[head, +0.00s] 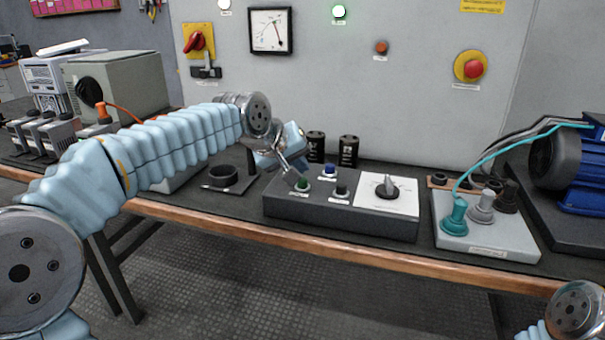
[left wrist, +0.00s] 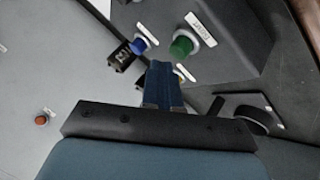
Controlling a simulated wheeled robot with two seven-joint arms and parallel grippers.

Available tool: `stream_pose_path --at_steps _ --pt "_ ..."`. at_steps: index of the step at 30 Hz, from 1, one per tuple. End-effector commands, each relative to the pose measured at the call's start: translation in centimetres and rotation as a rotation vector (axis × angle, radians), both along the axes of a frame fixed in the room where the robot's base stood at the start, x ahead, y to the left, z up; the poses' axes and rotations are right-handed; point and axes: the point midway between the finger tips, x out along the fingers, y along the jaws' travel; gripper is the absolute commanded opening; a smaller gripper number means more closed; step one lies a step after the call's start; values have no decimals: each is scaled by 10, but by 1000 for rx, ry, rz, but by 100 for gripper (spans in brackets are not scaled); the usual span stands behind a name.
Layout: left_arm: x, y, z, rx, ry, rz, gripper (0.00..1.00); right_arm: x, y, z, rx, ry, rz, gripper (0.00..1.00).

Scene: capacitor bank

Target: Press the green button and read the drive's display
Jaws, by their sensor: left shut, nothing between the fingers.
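The green button (head: 302,185) is on the left front of a dark control box on the bench. It also shows in the left wrist view (left wrist: 181,46), beside a small white label. My left gripper (head: 296,173) is shut and empty, with its tips pointing down just above the green button. In the left wrist view the shut fingers (left wrist: 161,82) end a little short of the button in the picture. I cannot tell if they touch it. I cannot pick out a drive display in either view. My right gripper is out of view; only part of that arm shows at lower right.
The control box (head: 340,222) also carries a blue button (head: 330,170), a black button (head: 341,191) and a knob (head: 387,186). A grey terminal plate (head: 485,240) with plugs and a blue motor (head: 580,165) stand right. A black ring-shaped holder (head: 223,178) stands left.

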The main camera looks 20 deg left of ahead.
Motion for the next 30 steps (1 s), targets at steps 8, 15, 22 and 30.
stream_pose_path --at_steps 8,15,22,30 --pt "0 0 2 0 -1 1 0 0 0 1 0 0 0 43" --pt "0 0 12 0 -1 0 0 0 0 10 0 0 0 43" --pt "0 0 36 0 -2 1 0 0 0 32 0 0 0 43" --pt "0 0 54 0 -1 0 0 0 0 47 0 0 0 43"
